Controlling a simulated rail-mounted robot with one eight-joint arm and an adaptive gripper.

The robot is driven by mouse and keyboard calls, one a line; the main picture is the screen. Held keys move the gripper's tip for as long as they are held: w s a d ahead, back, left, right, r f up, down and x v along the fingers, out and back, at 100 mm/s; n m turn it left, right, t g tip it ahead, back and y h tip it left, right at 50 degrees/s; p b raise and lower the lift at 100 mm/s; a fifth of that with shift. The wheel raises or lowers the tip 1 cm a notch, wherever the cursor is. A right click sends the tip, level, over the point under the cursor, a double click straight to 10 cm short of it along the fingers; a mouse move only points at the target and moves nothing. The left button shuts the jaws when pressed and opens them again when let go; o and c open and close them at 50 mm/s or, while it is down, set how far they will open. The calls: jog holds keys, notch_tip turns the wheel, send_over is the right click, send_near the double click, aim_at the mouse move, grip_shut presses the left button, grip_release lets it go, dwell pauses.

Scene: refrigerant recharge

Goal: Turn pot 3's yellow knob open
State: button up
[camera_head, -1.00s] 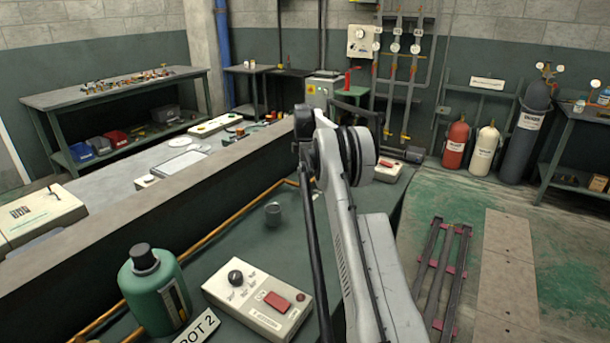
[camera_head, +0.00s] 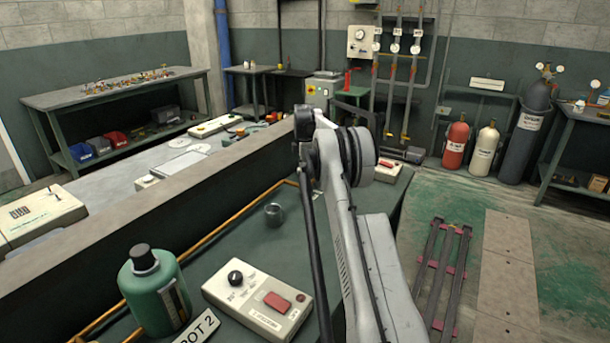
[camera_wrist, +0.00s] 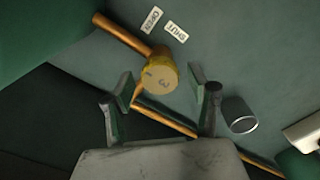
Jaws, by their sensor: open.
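The yellow knob (camera_wrist: 162,75) is a round, brass-coloured piece in the wrist view, with a faint mark like a 3 on its face. A copper-coloured bar (camera_wrist: 122,34) runs from it to the upper left. An OPEN label (camera_wrist: 151,19) and a SHUT label (camera_wrist: 176,31) lie on the green surface just above it. My gripper (camera_wrist: 166,90) is open, one finger to the lower left of the knob and one to its lower right. The knob appears between and just beyond the fingertips; I cannot tell if they touch it. My arm hides the gripper and knob in the head view.
A grey cup (camera_wrist: 240,115) is right of my right finger; a similar grey cup (camera_head: 274,214) stands on the bench in the head view. A green bottle (camera_head: 155,292) and a control box (camera_head: 257,299) stand nearer. A copper pipe (camera_head: 240,214) runs along the bench wall.

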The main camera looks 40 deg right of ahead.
notch_tip(320, 180, up, 12)
dwell(0.5)
dwell(0.3)
jog(key=s+a+r+m+t, duration=0.1)
jog(key=s+a+r+m, duration=0.15)
jog(key=a+r, duration=1.1)
jog(key=s+a+r+m+t+h, duration=0.1)
jog(key=s+a+r+m, duration=0.1)
jog(key=s+a, duration=0.45)
jog(key=s+a+r+m+t, duration=0.1)
jog(key=s+a+r+m, duration=0.15)
jog(key=a, duration=0.75)
jog(key=s+a+f+m+t, duration=0.2)
jog(key=s+a+f, duration=0.1)
jog(key=s+a, duration=1.1)
jog(key=s+a+f+m+t, duration=0.1)
jog(key=s+a+f+m, duration=0.1)
jog(key=s+f, duration=0.4)
jog(key=s+a+f+m+t+y, duration=0.1)
jog(key=s+a+f, duration=0.2)
jog(key=s, duration=0.8)
notch_tip(320, 180, down, 3)
jog(key=shift+r+m, duration=0.1)
jog(key=shift+m, duration=0.3)
